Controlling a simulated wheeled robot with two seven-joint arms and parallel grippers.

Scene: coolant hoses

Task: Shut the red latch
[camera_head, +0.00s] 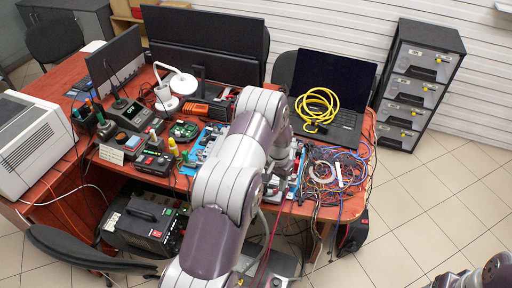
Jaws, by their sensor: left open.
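My left arm comes up from the bottom middle and reaches over the front of the red-brown desk (110,165). My left gripper (277,187) is at its end, low over the desk's front edge, and is largely hidden by my own arm links. It is open, and I see nothing held in it. I cannot pick out the red latch; small parts around the gripper are too small to tell, and my arm covers part of that area. Only a piece of my right arm shows at the bottom right corner; its gripper is out of view.
A tangle of coloured cables (335,175) lies right of my left arm. A laptop (333,83) with a yellow cable coil (317,105) stands behind it. Monitors (203,35), a soldering station (130,113) and tools crowd the left. A drawer cabinet (420,85) stands right; floor there is clear.

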